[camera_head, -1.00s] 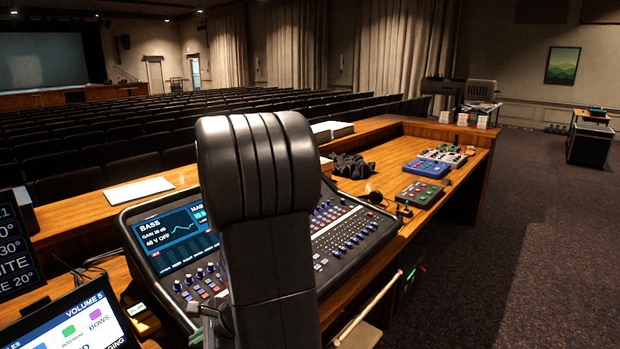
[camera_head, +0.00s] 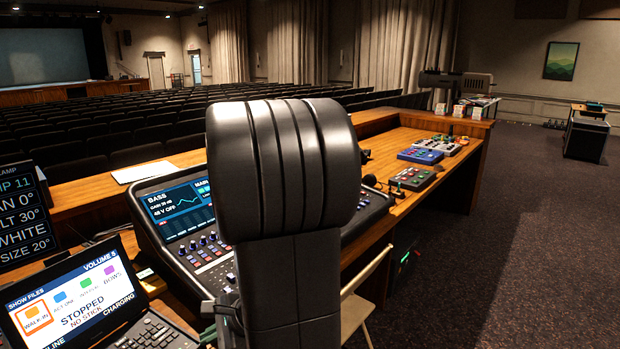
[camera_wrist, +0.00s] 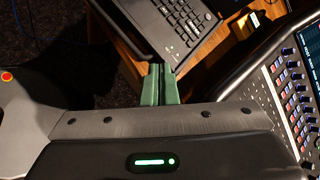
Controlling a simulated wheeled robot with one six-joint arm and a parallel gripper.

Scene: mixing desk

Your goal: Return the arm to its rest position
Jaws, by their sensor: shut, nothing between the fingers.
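My arm's large black link stands upright in the middle of the head view and hides part of the mixing console (camera_head: 190,245) behind it. In the wrist view my gripper (camera_wrist: 161,68) shows its two green fingers closed together with nothing between them. I cannot tell how far the fingertips are from the desk.
A show laptop (camera_head: 75,305) and a dark text screen (camera_head: 22,220) are at the left. Coloured pedal boxes (camera_head: 420,155) sit on the desk's far right part. A pale wooden chair (camera_head: 362,300) is close at the desk's front. Open carpet (camera_head: 520,240) lies at the right.

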